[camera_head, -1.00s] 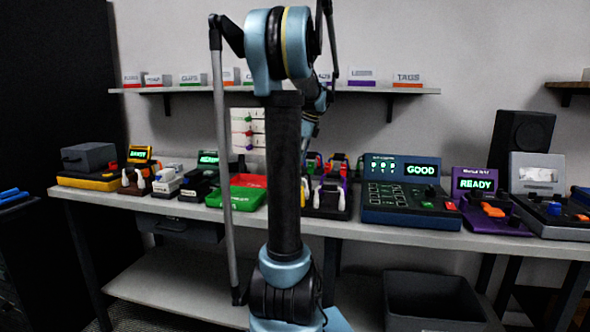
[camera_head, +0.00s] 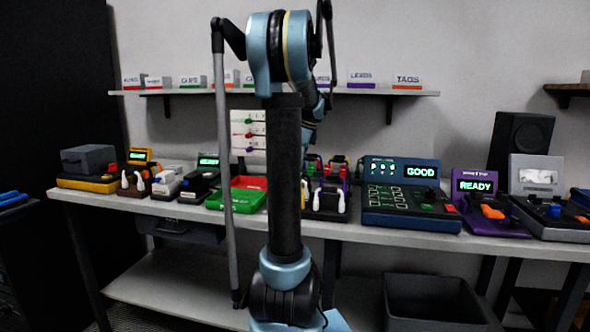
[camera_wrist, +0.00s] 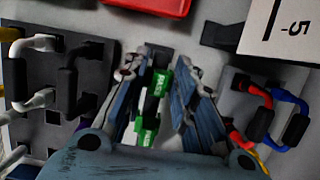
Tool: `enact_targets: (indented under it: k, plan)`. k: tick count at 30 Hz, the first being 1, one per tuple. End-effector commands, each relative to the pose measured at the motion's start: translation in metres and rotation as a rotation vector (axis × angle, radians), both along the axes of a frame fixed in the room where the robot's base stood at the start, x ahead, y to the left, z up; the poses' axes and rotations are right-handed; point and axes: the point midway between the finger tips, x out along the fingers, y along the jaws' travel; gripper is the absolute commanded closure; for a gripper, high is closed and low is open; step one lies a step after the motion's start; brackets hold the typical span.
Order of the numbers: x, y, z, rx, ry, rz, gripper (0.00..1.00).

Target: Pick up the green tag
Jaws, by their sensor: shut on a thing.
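The green tag (camera_wrist: 147,128) with white lettering shows in the wrist view, low between the fingers of my gripper (camera_wrist: 160,62). My gripper is shut on it. A dark part covers the tag's middle, so it shows as two green pieces. In the head view my arm hides the gripper and the held tag.
In the wrist view, a dark board with black and white cable loops (camera_wrist: 35,98) lies left, and red and blue cables (camera_wrist: 285,120) lie right. A red tray (camera_wrist: 150,5) and a white card (camera_wrist: 280,28) are at the top. In the head view, several devices crowd the bench (camera_head: 400,233).

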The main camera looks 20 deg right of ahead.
Motion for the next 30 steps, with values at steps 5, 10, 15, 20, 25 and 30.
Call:
enact_targets:
  k: [5,10,15,20,25,30]
  plan:
    - [0.0,0.0,0.015,0.0,0.0,0.0,0.86]
    - [0.0,0.0,0.045,0.0,0.0,0.0,0.86]
    - [0.0,0.0,0.074,0.0,0.0,0.0,0.86]
    - [0.0,0.0,0.092,0.0,0.0,0.0,0.86]
    - [0.0,0.0,0.103,0.0,0.0,0.001,0.86]
    - [0.0,0.0,0.112,0.0,0.0,0.001,0.86]
